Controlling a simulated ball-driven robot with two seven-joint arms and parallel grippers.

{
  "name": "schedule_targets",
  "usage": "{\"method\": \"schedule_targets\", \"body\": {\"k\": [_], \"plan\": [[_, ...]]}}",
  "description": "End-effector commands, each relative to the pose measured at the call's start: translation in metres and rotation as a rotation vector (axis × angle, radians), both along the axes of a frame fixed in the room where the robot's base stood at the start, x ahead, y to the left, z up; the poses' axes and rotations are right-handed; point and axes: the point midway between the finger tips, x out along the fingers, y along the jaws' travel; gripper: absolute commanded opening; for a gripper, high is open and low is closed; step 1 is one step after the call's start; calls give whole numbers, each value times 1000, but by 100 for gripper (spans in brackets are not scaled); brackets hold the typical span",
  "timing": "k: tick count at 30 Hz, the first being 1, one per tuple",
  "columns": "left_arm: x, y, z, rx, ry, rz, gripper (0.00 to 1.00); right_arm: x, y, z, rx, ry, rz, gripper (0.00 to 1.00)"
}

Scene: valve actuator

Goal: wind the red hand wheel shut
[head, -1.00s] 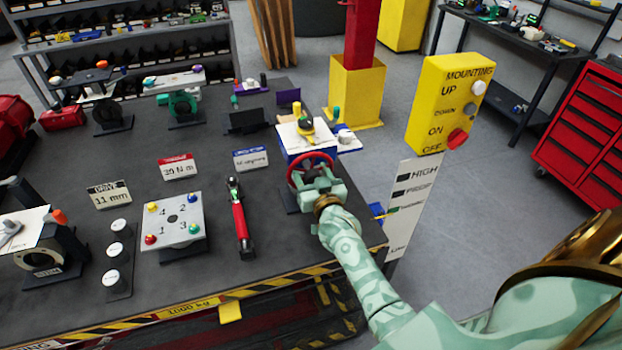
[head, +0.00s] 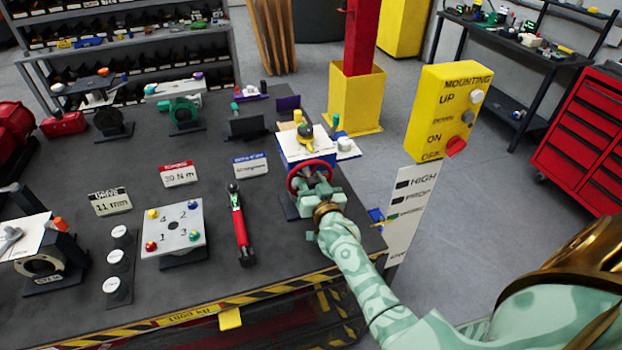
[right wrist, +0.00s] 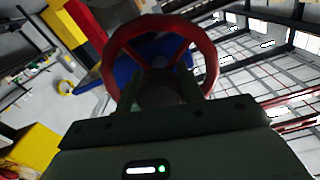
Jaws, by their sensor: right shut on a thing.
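The red hand wheel (head: 296,177) sits on the front of the blue valve actuator (head: 290,148), near the right end of the dark bench. In the right wrist view the wheel's red rim (right wrist: 111,52) faces the camera, with the blue body (right wrist: 126,68) behind it. My right gripper (head: 313,184) is at the wheel, its fingers reaching to the lower part of it. It is shut on the wheel; the fingertips are dark in the right wrist view (right wrist: 160,92), so the exact contact is hard to see. My left gripper is not in view.
A red-handled torque tool (head: 240,228) and a grey numbered plate (head: 174,227) lie left of the wheel. A yellow switch box (head: 440,115) and a white level sign (head: 408,212) stand right of it. Bare bench lies between the tool and wheel.

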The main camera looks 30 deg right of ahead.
Motion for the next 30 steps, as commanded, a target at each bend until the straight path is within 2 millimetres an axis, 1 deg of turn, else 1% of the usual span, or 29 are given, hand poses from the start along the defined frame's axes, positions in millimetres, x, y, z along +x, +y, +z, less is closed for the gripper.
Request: {"method": "schedule_targets", "body": {"k": [3,12,21,30], "plan": [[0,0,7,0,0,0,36,0,0,1,88,-18,1,14],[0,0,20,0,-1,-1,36,0,0,1,362,-84,0,14],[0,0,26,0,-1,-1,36,0,0,0,627,-148,1,14],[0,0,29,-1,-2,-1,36,-1,0,-1,819,-194,1,14]]}}
